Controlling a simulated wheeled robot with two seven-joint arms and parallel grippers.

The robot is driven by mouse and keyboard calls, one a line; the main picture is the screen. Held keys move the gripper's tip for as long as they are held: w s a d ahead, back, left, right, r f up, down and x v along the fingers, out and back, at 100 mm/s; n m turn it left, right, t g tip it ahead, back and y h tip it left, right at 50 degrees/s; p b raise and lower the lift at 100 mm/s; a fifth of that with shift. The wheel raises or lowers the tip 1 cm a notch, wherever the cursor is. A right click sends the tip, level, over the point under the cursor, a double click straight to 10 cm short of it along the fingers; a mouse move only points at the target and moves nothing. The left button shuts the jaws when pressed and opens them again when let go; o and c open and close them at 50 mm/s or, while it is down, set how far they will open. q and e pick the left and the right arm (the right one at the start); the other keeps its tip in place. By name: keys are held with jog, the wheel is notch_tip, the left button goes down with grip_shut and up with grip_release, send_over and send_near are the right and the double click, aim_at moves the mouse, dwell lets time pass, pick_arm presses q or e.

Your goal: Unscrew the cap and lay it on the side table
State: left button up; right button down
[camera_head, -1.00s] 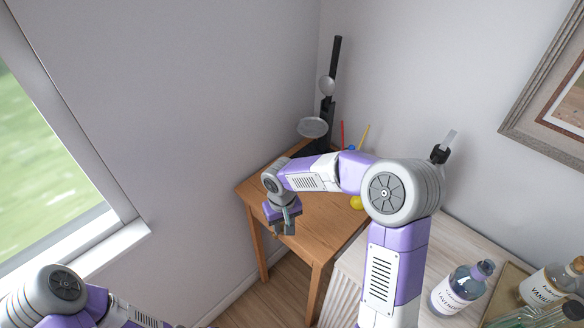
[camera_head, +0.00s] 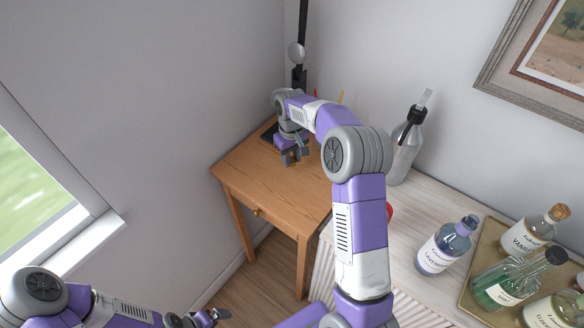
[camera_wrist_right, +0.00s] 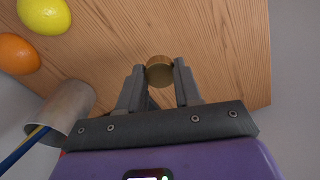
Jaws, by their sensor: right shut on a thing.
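My right gripper (camera_head: 291,162) is over the wooden side table (camera_head: 262,190), fingers down. In the right wrist view the right gripper (camera_wrist_right: 160,80) is shut on a small round brown-gold cap (camera_wrist_right: 159,70), held between the fingertips. The wooden tabletop (camera_wrist_right: 215,40) lies behind the cap; I cannot tell whether the cap touches it. The cap is not clear in the head view. My left gripper (camera_head: 206,318) shows small at the bottom edge, too unclear to read its fingers.
In the wrist view, a lemon (camera_wrist_right: 44,15), an orange (camera_wrist_right: 17,54) and a metal cup (camera_wrist_right: 66,106) with pencils lie left of the gripper. On the pale counter are a grey bottle (camera_head: 408,150), a lavender bottle (camera_head: 448,245) and a tray (camera_head: 477,262) with several bottles. The table's front is bare.

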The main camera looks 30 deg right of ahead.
aim_at(291, 175)
jog(key=shift+f+b, duration=0.4)
jog(key=shift+f, duration=2.3)
jog(key=c, duration=0.8)
grip_release()
jog(key=shift+f, duration=0.15)
notch_tip(291, 175, up, 12)
jog(key=shift+r+p, duration=0.25)
jog(key=shift+p, duration=0.85)
